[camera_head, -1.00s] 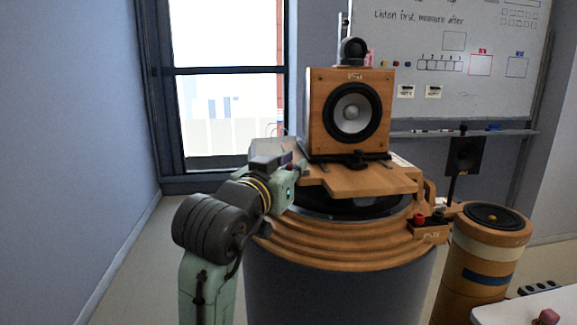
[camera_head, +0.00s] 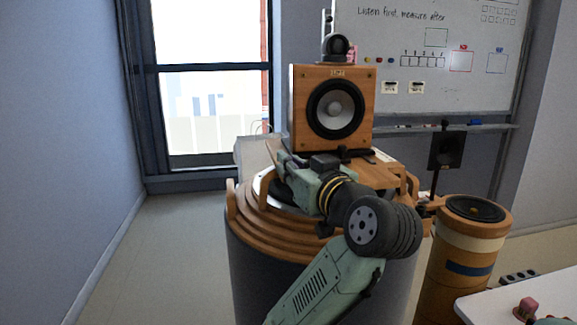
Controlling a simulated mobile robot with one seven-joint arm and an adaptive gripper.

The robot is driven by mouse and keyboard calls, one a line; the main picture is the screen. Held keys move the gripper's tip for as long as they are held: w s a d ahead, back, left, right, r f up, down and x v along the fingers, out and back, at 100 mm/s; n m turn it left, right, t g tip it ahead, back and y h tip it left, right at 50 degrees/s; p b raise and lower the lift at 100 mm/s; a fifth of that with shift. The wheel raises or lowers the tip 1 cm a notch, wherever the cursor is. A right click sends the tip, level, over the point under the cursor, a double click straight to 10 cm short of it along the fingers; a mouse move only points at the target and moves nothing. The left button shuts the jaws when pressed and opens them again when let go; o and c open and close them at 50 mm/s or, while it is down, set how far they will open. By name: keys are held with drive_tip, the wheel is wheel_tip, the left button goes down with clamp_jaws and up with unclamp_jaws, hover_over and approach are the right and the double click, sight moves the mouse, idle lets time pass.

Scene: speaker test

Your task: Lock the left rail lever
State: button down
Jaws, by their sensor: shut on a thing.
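A wooden speaker (camera_head: 333,106) with a round black-rimmed driver stands on a wooden platform (camera_head: 385,178) on top of the round, stepped wooden stand (camera_head: 262,228). A black lever-like part (camera_head: 352,155) lies at the speaker's front foot. My gripper (camera_head: 273,156) is at the left end of the platform, left of the speaker's base, with my wrist and forearm crossing in front of the stand. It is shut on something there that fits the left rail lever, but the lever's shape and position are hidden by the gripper.
A black ball-shaped unit (camera_head: 336,46) sits on the speaker. A wooden column (camera_head: 465,250) with a black driver stands at the right, near a small black speaker (camera_head: 446,150). A white table (camera_head: 515,297) fills the lower right. Floor at left is clear.

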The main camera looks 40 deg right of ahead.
drive_tip(key=shift+d+n+y, duration=0.1)
drive_tip(key=shift+n+y, duration=0.3)
drive_tip(key=shift+y, duration=0.2)
drive_tip(key=shift+r, duration=0.1)
drive_tip(key=c, duration=1.6)
unclamp_jaws()
drive_tip(key=shift+o, duration=0.2)
drive_tip(key=shift+s, duration=0.1)
drive_tip(key=v, duration=1.2)
drive_tip(key=shift+f, duration=0.3)
